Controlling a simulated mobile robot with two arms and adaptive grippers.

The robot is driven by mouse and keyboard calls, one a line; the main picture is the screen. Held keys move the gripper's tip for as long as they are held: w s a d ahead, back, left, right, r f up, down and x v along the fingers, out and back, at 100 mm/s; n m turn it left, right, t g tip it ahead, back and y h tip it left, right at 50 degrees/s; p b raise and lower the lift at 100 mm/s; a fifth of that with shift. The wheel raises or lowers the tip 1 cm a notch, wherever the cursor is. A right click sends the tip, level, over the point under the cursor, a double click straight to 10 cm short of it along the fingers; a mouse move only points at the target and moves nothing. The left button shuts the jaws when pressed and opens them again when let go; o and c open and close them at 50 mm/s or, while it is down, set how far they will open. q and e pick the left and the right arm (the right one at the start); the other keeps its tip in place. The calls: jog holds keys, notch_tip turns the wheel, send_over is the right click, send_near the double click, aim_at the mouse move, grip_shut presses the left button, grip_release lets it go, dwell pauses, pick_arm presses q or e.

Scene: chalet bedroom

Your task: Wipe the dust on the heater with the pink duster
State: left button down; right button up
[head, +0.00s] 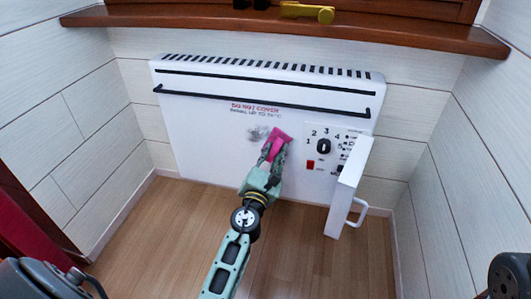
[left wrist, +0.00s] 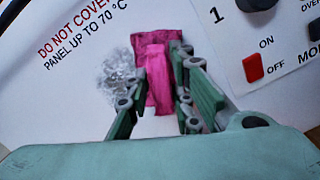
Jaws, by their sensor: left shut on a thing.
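The white heater (head: 205,130) stands against the back wall, with black rails and a control panel on its front. A grey dust patch (head: 257,132) is on its front face, below the red "DO NOT COVER" text. It also shows in the left wrist view (left wrist: 118,75). My left gripper (head: 272,153) is shut on the pink duster (head: 280,138). The duster (left wrist: 157,70) lies at the heater's front, just right of the dust and overlapping its right edge in the wrist view. Whether it presses on the panel I cannot tell. My right gripper is not in view.
A white open panel door with a handle (head: 346,190) juts out at the heater's right. Above runs a wooden shelf (head: 200,18) with a yellow object (head: 306,11) on it. Side walls close in left and right. The wooden floor (head: 150,240) in front is clear.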

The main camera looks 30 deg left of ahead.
pick_arm(q)
jog(key=shift+d, duration=0.3)
jog(key=shift+w, duration=0.2)
jog(key=shift+a, duration=0.1)
